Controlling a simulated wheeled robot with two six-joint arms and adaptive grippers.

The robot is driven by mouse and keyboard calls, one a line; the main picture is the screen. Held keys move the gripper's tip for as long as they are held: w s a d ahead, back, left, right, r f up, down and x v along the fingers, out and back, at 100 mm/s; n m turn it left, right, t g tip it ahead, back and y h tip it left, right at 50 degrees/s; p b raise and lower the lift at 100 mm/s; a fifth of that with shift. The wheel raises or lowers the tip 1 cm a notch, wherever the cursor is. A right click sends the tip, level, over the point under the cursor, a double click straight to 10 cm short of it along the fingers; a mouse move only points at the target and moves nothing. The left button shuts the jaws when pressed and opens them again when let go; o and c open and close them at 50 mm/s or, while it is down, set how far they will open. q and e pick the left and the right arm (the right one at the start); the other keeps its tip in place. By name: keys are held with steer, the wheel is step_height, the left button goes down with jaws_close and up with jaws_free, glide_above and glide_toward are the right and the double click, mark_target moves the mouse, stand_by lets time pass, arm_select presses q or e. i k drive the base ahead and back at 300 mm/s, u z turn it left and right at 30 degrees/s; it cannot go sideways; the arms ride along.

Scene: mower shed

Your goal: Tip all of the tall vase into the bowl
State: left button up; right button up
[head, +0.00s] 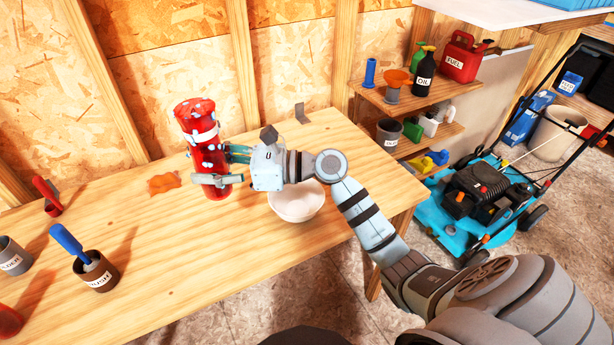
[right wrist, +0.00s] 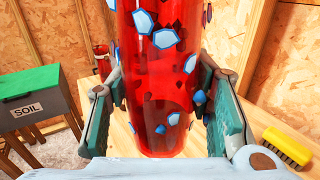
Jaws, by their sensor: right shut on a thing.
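The tall vase (head: 208,150) is a red, see-through cylinder with pale blue and dark red pieces showing in it. It stands about upright at the back of the wooden table. My right gripper (head: 213,167) is shut on its middle, with a finger on each side. In the right wrist view the vase (right wrist: 158,110) fills the space between the fingers. Whether its base touches the table is hard to tell. The white bowl (head: 297,206) sits on the table to the right of the vase, partly hidden by my right arm. My left gripper is not in view.
An orange cloth-like thing (head: 163,183) lies left of the vase. A brown cup (head: 97,273) with a blue-handled tool and a grey cup (head: 14,257) stand at the left. A small grey bracket (head: 301,113) is at the back edge. The front middle of the table is clear.

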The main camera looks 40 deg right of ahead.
mark_target(301, 202)
steer(key=z, duration=1.1)
